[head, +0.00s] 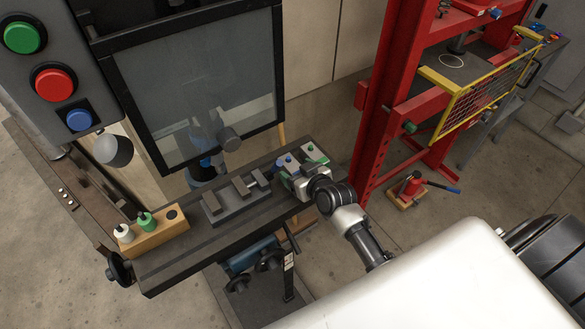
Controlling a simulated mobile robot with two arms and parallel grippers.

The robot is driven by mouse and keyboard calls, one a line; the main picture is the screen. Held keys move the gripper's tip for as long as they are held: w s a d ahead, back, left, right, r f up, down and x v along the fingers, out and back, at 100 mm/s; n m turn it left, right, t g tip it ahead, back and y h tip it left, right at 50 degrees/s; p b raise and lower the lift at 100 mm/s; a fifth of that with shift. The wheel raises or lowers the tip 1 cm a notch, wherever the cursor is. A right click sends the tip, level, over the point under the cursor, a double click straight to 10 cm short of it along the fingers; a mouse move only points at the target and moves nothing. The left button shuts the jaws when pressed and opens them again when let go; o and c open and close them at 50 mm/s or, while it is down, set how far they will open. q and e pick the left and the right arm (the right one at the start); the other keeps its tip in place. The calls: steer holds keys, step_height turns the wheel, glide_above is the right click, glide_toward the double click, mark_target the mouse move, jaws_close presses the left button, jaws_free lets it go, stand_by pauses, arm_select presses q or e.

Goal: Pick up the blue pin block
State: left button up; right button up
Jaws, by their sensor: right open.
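The blue pin block (284,161) is small in the head view. It sits near the right end of the dark machine table (165,262), among other small blocks. My right gripper (286,176) is open at that end of the table, just in front of the blue pin block. Its arm comes in from the lower right. I cannot tell whether the fingers touch the block. The gripper hides part of the table end. My left gripper is not in view.
A block with a green top (311,147) stands right of the blue one. A grey vise (238,198) lies mid-table. A wooden holder (158,234) with white and green bottles stands at the left. A framed clear guard (205,95) rises behind. A red press (390,90) stands at right.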

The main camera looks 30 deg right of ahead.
steer(key=shift+w+f, duration=0.15)
steer(key=shift+w, duration=0.15)
steer(key=c, duration=1)
steer(key=shift+c, duration=0.5)
